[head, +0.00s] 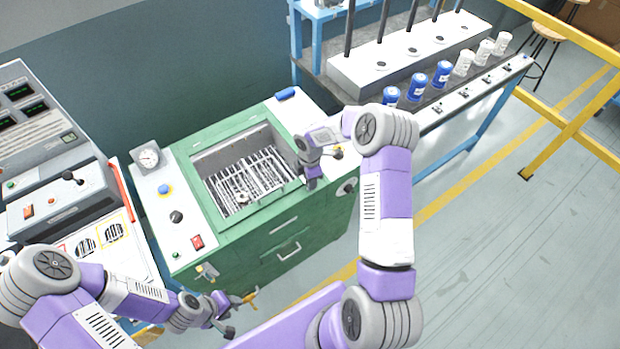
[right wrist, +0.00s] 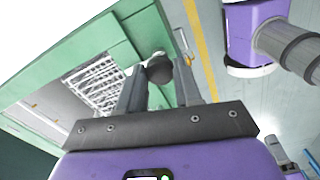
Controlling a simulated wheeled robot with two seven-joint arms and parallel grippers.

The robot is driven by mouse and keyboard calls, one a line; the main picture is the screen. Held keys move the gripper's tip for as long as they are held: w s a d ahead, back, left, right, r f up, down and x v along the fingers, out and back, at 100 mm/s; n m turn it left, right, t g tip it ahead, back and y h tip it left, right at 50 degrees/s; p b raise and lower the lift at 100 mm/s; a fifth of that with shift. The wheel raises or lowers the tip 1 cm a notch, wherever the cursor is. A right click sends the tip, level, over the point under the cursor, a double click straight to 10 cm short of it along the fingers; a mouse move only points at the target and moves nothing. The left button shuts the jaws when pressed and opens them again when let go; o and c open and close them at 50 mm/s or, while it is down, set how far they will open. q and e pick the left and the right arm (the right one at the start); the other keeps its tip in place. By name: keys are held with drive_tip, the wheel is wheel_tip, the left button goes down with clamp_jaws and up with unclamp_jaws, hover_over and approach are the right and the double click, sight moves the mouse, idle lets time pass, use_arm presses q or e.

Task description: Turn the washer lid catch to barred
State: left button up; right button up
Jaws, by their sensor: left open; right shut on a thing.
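The washer is the green bench unit (head: 278,232) with an open basin holding a wire rack (head: 245,182). My right gripper (head: 312,182) is at the basin's right rim, fingers pointing down. In the right wrist view, its two fingers (right wrist: 158,88) are on either side of a dark round knob (right wrist: 158,69), beside the green rim; it is shut on this knob. I cannot tell which position the lid catch is in. My left gripper (head: 228,318) is open and empty, low in front of the washer, near a small yellow-handled part (head: 247,297).
A dial gauge (head: 149,158), black knob (head: 176,216) and red switch (head: 198,242) are on the washer's left panel. Blue and white canisters (head: 443,74) line the bench behind. A control console (head: 40,130) stands left. The floor (head: 490,240) at right is clear.

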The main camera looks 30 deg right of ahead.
idle(0.4)
drive_tip(key=o, duration=1)
drive_tip(key=shift+o, duration=0.2)
wheel_tip(320, 180, up, 8)
drive_tip(key=shift+f, duration=0.15)
